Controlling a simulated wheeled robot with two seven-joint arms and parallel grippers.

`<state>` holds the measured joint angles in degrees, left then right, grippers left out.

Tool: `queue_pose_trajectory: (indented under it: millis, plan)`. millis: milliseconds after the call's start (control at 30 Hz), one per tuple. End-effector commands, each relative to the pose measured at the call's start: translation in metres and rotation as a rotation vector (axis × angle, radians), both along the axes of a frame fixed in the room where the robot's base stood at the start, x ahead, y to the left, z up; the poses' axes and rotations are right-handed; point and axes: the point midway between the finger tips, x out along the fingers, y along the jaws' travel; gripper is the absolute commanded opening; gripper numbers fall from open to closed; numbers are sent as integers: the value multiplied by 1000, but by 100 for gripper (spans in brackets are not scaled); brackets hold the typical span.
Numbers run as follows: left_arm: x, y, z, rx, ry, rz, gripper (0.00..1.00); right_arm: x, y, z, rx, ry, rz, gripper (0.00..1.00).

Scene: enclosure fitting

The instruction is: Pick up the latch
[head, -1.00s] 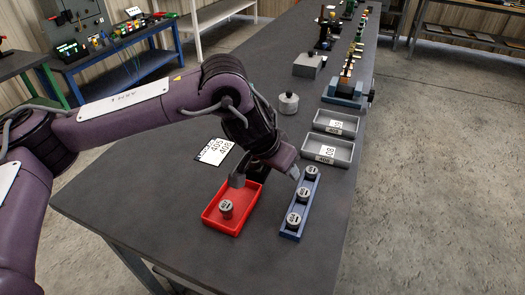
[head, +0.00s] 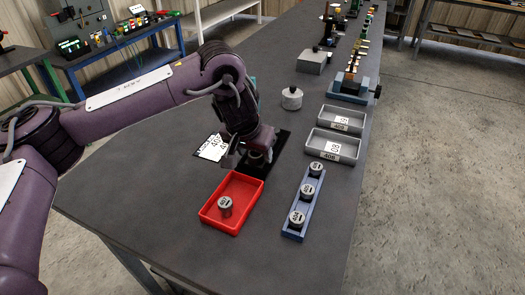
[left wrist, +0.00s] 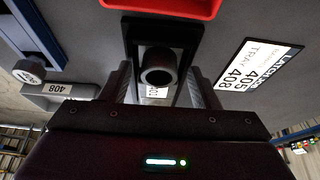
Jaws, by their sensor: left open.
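My left gripper (head: 251,160) is open over a black plate (head: 279,146), just behind the red tray. In the left wrist view, a dark grey round piece with a hollow top (left wrist: 158,66) stands between the open fingers (left wrist: 160,85), apart from both. I take this piece for the latch, but no label on it is readable. In the head view, the gripper partly hides it. Other grey round pieces with labelled tops are one in the red tray (head: 212,214) and three in the blue rack (head: 292,232). My right gripper is not in view.
A white card (head: 212,148) reading 405 and 408 lies left of the gripper. The front left of the table (head: 130,190) is clear.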

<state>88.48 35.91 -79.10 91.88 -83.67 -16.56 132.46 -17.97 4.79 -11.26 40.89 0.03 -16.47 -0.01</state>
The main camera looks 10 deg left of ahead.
Motion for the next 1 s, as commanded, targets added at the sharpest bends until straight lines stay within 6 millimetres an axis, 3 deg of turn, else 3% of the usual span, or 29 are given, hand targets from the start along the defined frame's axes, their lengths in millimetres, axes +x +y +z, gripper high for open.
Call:
queue_pose_trajectory:
  millis: [200, 600, 1000]
  plan:
    - [0, 0, 0, 0, -1, -1, 54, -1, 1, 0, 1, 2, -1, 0]
    - [0, 0, 0, 0, 0, -1, 1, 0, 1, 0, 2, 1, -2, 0]
    - [1, 0, 2, -1, -3, -1, 0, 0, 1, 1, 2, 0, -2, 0]
